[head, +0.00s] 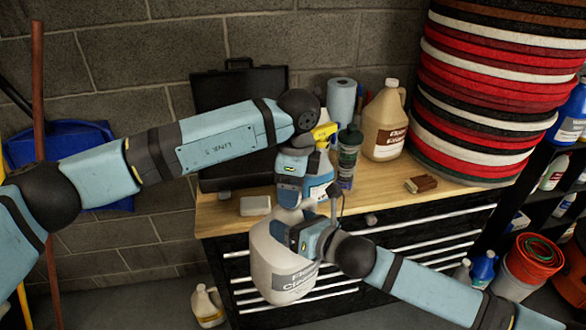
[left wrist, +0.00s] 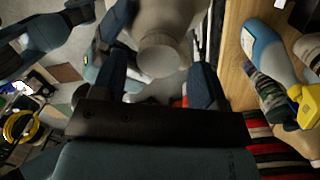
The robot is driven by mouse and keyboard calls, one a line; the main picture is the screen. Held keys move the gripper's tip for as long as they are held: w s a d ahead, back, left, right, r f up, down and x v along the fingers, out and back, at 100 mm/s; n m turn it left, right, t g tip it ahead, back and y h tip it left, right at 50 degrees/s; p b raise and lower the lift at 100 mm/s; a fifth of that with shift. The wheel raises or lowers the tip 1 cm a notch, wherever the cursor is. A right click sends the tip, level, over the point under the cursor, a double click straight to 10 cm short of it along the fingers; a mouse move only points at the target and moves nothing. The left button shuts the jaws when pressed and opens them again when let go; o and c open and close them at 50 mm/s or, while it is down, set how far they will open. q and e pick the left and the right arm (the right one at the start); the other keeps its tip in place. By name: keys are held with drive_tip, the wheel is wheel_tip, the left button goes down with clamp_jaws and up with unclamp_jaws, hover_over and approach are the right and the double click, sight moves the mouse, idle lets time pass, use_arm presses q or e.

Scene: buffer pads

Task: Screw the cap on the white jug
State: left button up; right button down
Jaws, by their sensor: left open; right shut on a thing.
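The white jug (head: 275,268) hangs in front of the workbench, its label facing forward. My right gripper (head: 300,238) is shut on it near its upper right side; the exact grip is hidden. My left gripper (head: 292,205) is directly above the jug's top, pointing down and open. In the left wrist view, the jug (left wrist: 165,18) lies beyond the open fingers. A round pale top (left wrist: 160,56) on its neck shows between them, with gaps on both sides. I cannot tell whether this is the cap or how tightly it sits.
The wooden workbench (head: 460,195) holds a tan jug (head: 383,125), bottles, a spray bottle (head: 320,178), a paper roll (head: 341,98) and a white block (head: 255,205). Stacked red, black and white pads (head: 475,100) stand at right. Another jug (head: 207,305) is on the floor.

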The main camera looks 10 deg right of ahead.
use_arm(q)
drive_tip(key=shift+f, duration=0.85)
drive_tip(key=shift+c, duration=0.3)
